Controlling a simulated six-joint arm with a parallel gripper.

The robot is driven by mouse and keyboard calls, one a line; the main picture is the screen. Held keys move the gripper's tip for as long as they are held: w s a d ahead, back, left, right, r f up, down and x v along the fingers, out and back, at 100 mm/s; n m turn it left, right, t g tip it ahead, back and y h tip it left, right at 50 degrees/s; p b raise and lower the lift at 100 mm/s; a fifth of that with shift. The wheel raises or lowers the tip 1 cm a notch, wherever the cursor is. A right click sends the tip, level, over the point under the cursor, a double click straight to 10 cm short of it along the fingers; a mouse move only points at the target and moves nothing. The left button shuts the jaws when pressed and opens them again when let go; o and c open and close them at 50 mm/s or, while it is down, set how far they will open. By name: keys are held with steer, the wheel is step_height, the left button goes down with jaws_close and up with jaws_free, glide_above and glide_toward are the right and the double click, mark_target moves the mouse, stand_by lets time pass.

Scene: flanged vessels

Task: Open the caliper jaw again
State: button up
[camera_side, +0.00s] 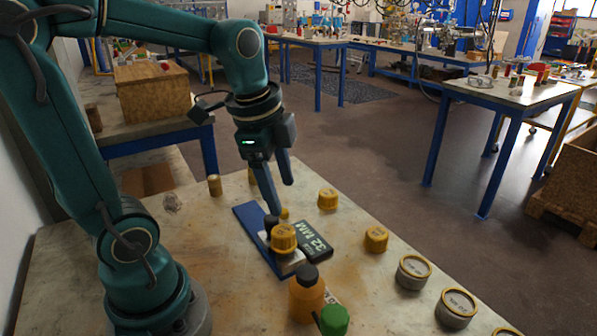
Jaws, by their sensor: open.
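A caliper fixture with a blue base plate (246,217) lies on the table, beside a black block (314,241) that reads "32 MM". A yellow flanged vessel (284,238) stands at the fixture, over a pale plate (290,264). A dark knob-like part (271,222) is just behind it. My gripper (281,197) is open, pointing down above the fixture's far end. Its longer-looking finger ends close to the dark part; I cannot tell if they touch. The vessel hides part of the fixture, so the jaw's gap is not clear.
Yellow vessels (328,199) (376,239) and round tins (413,271) (457,308) stand to the right. An orange bottle (307,298) and a green-capped item (334,320) are at the front. A small brass cylinder (215,185) stands at the back left.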

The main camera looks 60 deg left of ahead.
mark_target(271, 217)
steer(key=a+f, duration=0.1)
steer(key=a, duration=0.1)
steer(key=w+a+f+g, duration=0.1)
steer(key=a+f, duration=0.1)
steer(key=a+f+g, duration=0.1)
steer(key=shift+w+a+f, duration=0.3)
steer(key=shift+w+a, duration=0.05)
steer(key=shift+a, duration=0.05)
steer(key=shift+s+a+f+g+h, duration=0.2)
steer(key=shift+f+g+h, duration=0.1)
steer(key=shift+f+g, duration=0.1)
steer(key=shift+a+f, duration=0.1)
steer(key=shift+f, duration=2.45)
jaws_close()
